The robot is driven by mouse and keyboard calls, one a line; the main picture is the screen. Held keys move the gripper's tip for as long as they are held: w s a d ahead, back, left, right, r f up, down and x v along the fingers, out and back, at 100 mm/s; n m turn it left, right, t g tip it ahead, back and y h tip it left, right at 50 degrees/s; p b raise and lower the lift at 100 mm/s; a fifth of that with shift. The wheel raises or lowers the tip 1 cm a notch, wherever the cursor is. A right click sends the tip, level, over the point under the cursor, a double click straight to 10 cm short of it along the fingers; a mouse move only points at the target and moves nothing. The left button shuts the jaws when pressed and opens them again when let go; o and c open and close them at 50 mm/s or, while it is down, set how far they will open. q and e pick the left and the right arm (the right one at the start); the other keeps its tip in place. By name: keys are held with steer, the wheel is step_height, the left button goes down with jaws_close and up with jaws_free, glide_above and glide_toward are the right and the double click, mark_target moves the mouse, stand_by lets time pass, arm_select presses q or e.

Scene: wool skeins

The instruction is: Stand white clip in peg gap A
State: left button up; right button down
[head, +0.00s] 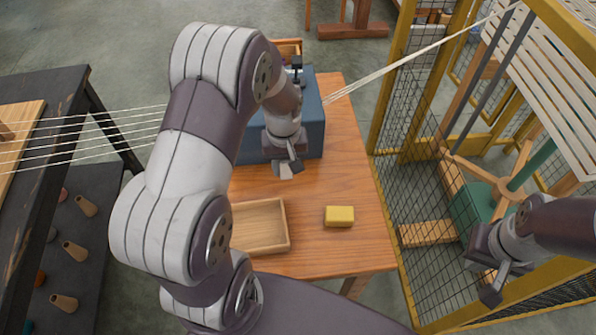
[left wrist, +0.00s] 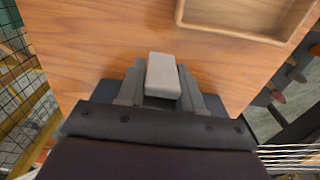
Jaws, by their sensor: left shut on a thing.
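My left gripper (head: 287,168) hangs above the wooden table, in front of the blue box. It is shut on the white clip (head: 285,172). In the left wrist view the clip (left wrist: 162,76) is a pale block between the two fingers (left wrist: 160,88), with bare wood beyond it. My right gripper (head: 490,285) is at the lower right, in front of the mesh fence and away from the table; its jaw gap is unclear. I cannot make out the pegs or gap A; my left arm covers part of the scene.
The blue box (head: 314,128) stands at the back of the table (head: 350,180). A wooden tray (head: 284,226) and a yellow block (head: 340,216) lie nearer. Pale yarn strands (head: 400,62) run past the box. A yellow-framed mesh fence (head: 410,190) stands to the right. Bare wood surrounds the yellow block.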

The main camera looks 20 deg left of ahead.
arm_select(q)
glide_above(307, 201)
step_height(307, 201, down, 4)
steer(key=shift+a+r, duration=0.1)
steer(key=shift+r, duration=0.1)
steer(key=shift+f, duration=0.3)
steer(key=f, duration=0.3)
steer(key=shift+s+d+f, duration=0.15)
steer(key=shift+d+f, duration=0.1)
steer(key=shift+f, duration=0.3)
steer(key=o, duration=1)
